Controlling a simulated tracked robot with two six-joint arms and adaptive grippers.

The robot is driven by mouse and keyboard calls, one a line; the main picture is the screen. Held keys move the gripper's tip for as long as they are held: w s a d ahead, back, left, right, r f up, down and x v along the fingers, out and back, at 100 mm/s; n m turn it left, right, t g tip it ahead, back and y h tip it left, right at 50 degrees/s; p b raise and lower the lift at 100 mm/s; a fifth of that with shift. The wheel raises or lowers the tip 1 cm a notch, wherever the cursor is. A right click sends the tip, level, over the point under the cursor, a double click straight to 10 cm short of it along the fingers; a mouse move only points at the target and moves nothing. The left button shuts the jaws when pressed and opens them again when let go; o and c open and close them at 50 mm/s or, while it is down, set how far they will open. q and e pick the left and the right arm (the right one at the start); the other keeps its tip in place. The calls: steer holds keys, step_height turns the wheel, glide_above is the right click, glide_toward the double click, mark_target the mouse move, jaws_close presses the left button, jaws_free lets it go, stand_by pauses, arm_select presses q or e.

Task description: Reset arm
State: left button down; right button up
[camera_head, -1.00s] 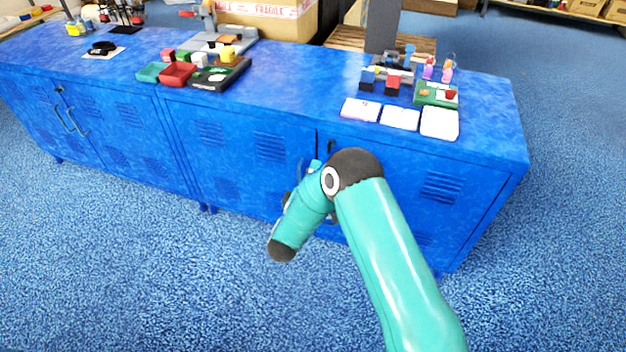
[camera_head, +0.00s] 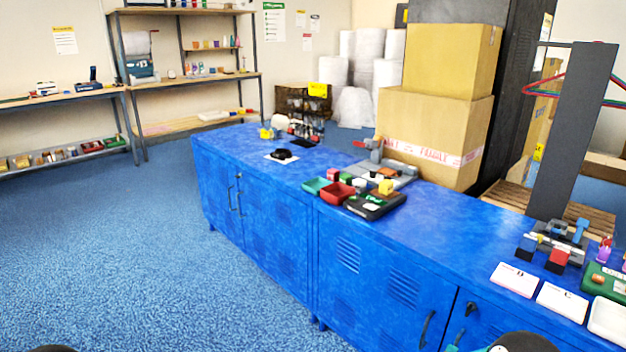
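Only small parts of my arms show, at the bottom edge of the head view. A dark rounded joint of mine is at the bottom right, with a small teal part beside it. Another dark piece of mine just shows at the bottom left. Neither gripper can be made out, so what they hold is hidden. The blue cabinet row (camera_head: 270,240) runs from the middle back to the lower right, in front of my arm on the right.
On the cabinet top are a red bin (camera_head: 337,193), a black tray (camera_head: 374,207), white cards (camera_head: 514,280) and a green tray (camera_head: 603,280). Large cartons (camera_head: 430,130) and a dark post (camera_head: 572,130) stand behind. Shelves (camera_head: 190,130) stand at the back left. Blue floor (camera_head: 130,240) is clear at left.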

steer(key=s+a+f+m+g+y, duration=0.2)
steer(key=s+a+f+y, duration=0.35)
steer(key=a+f, duration=0.2)
steer(key=s+a+f+m+g+y, duration=0.45)
steer(key=s+a, duration=0.25)
steer(key=s, duration=0.4)
steer(key=s+a+f+m+g+y, duration=0.35)
steer(key=s+a+g, duration=0.2)
steer(key=s, duration=0.45)
step_height(320, 180, up, 21)
steer(key=m+p, duration=0.1)
steer(key=p, duration=1.9)
steer(key=shift+a+t+y, duration=0.35)
steer(key=shift+a+t, duration=0.05)
